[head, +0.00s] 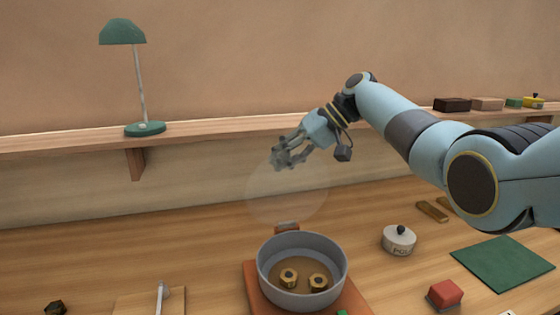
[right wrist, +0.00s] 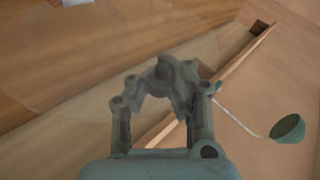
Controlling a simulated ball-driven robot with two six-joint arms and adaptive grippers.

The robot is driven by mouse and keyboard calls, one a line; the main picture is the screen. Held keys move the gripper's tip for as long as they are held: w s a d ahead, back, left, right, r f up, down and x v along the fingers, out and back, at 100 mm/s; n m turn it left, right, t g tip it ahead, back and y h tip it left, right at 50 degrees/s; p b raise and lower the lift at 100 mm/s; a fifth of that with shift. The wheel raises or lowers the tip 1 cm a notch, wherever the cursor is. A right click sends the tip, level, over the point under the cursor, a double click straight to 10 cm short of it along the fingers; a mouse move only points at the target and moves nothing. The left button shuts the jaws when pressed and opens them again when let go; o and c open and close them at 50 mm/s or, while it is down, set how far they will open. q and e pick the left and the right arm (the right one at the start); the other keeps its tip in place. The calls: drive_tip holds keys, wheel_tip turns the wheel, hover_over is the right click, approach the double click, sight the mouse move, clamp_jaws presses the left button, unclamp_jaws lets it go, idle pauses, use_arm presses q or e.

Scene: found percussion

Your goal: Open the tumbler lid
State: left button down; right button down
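The tumbler (head: 338,276) is a round grey drum on a reddish-brown base, with two brass nut-like pieces inside. Its mouth is uncovered. A faint, see-through round lid (head: 288,195) stands raised behind the drum, above a brown hinge block (head: 287,226) at the rear rim. My right gripper (head: 283,159) is at the lid's upper edge. In the right wrist view its fingertips (right wrist: 163,75) come together, and I see nothing clearly held between them. Whether they touch the lid I cannot tell. My left gripper is out of view.
A green lamp (head: 144,128) stands on the wall shelf (head: 60,141) behind. Right of the tumbler are a white lidded pot (head: 399,242), a red block (head: 445,293) and a green mat (head: 504,264). A wooden board (head: 135,303) lies front left. The table's left middle is clear.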

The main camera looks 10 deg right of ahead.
drive_tip(key=shift+w+d+r, duration=0.3)
drive_tip(key=shift+d+r, duration=0.05)
drive_tip(key=shift+r, duration=0.15)
drive_tip(key=c, duration=1.8)
unclamp_jaws()
drive_tip(key=shift+t, duration=0.3)
drive_tip(key=shift+c, duration=0.2)
drive_tip(key=o, duration=0.7)
drive_tip(key=shift+s+d+f, duration=0.15)
drive_tip(key=shift+s+d, duration=0.05)
drive_tip(key=shift+d, duration=0.2)
drive_tip(key=shift+a+f, duration=0.1)
drive_tip(key=shift+a, duration=0.15)
drive_tip(key=v, duration=1.2)
drive_tip(key=shift+w, duration=0.15)
